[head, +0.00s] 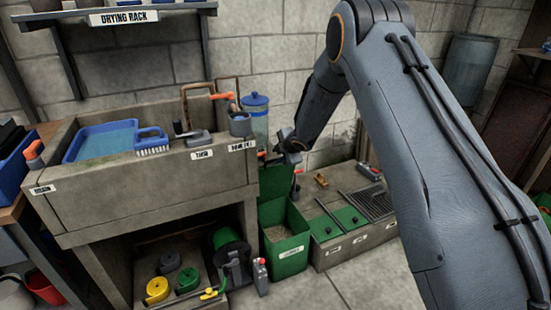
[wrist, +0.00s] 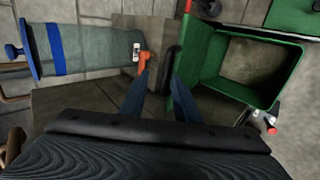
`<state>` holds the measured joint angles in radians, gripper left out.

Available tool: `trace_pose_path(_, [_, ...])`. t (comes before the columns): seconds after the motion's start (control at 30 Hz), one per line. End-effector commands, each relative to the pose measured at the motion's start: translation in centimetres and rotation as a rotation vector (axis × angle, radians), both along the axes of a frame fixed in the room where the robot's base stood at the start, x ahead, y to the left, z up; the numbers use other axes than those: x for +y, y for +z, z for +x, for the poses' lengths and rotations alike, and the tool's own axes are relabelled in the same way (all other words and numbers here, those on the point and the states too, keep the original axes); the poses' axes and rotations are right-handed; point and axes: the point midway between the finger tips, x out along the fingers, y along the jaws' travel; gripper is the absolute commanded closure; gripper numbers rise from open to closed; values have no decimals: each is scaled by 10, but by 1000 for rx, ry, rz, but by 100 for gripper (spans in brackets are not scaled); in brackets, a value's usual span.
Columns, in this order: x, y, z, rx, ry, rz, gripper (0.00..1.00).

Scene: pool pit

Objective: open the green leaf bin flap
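The green leaf bin (head: 286,262) stands on the floor right of the sink bench, with a label on its front. Its top is uncovered and its inside shows. A green panel, seemingly its flap (head: 274,182), stands upright behind the opening. In the wrist view the bin (wrist: 262,99) is at right, and the panel (wrist: 187,92) shows beside the right finger. My gripper (wrist: 160,78) has its fingers apart, with a black handle-like bar (wrist: 172,62) just beyond the tips, nearer the right one. Whether they touch is unclear. In the head view my gripper (head: 287,143) is above the panel.
A stone sink (head: 150,190) with a blue tray (head: 100,142) and brush is at left. A low bench with green lids (head: 338,222) is right of the bin.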

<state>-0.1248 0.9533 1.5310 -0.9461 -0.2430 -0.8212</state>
Motion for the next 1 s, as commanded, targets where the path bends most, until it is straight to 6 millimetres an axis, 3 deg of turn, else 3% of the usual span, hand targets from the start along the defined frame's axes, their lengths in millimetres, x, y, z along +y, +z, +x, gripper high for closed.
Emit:
trace_pose_path(0.13, [-6, 14, -9, -4, -2, 3, 71])
trace_pose_path(0.67, [-8, 27, -16, 2, -26, 8, 71])
trace_pose_path(0.77, [-15, 45, -28, 32, -104, 30, 71])
trace_pose_path(0.87, [-26, 72, -51, 85, -233, 67, 71])
trace_pose_path(1.0, [-44, 107, -99, 177, -447, 134, 71])
